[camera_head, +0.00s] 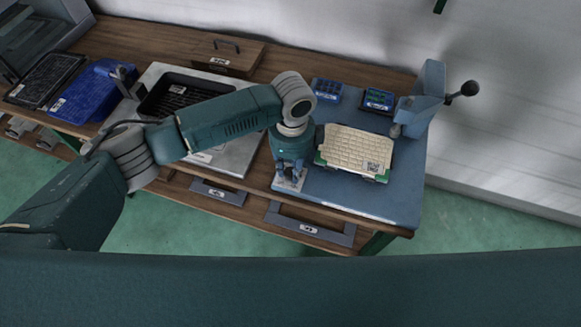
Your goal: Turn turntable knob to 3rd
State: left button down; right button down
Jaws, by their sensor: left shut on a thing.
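My left gripper (289,176) points down at the front left corner of the blue machine base (345,194). It is shut on what appears to be the turntable knob, which the fingers mostly hide. A small light grey plate (297,185) shows around the fingertips. I cannot read the knob's position. A cream tray panel (355,149) with a grid of cells and a printed label lies on a green holder on the base, to the right of the gripper. My right gripper is not in view.
The blue machine's upright (428,90) has a black-knobbed lever (467,89) sticking out right. Two small blue trays (378,99) sit behind the panel. Left are a black tray in a metal plate (160,78), a blue crate (88,95) and a wooden box (226,58).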

aim_at(292, 170)
pick_arm(q)
jog(key=c, duration=1.4)
grip_release()
notch_tip(292, 170, up, 12)
jog(key=shift+w+d, duration=0.15)
jog(key=shift+w, duration=0.05)
